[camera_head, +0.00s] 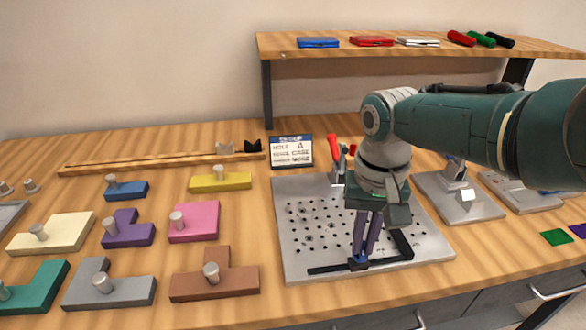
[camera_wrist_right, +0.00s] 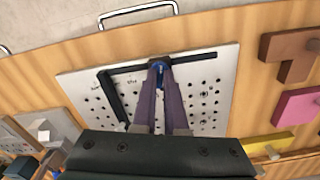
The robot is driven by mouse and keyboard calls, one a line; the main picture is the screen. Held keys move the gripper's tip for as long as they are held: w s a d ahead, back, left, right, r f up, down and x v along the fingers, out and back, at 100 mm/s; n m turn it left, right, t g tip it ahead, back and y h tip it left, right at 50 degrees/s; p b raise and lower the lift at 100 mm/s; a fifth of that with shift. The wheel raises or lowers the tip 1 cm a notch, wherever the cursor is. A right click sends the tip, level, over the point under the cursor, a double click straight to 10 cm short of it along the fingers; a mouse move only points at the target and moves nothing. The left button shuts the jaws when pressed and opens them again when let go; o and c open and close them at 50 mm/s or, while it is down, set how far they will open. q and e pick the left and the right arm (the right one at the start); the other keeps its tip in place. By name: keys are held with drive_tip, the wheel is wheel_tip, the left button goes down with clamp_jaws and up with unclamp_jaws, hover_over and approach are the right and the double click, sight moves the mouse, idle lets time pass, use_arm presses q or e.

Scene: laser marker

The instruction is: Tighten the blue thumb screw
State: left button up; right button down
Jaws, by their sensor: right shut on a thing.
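The blue thumb screw (camera_wrist_right: 159,67) sits on the black bar along the front edge of the perforated metal plate (camera_head: 300,225). In the head view the blue screw (camera_head: 357,263) is partly hidden by my fingers. My right gripper (camera_wrist_right: 160,78) points down and its purple fingers are shut on the blue screw. It also shows in the head view (camera_head: 362,256). The black bar (camera_head: 325,268) meets a second black bar (camera_head: 402,243) at the plate's right side. My left gripper is not in view.
A red-handled clamp (camera_head: 334,147) stands at the plate's back edge. Coloured blocks with knobs, such as a pink one (camera_head: 200,222) and a brown one (camera_head: 235,281), lie to the left. A grey fixture (camera_head: 458,195) stands right of the plate. A shelf (camera_head: 400,50) spans the back.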

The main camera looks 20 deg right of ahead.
drive_tip(key=shift+m, duration=1.3)
drive_tip(key=c, duration=1)
unclamp_jaws()
drive_tip(key=shift+o, duration=0.2)
wheel_tip(320, 180, up, 10)
drive_tip(key=p, duration=0.7)
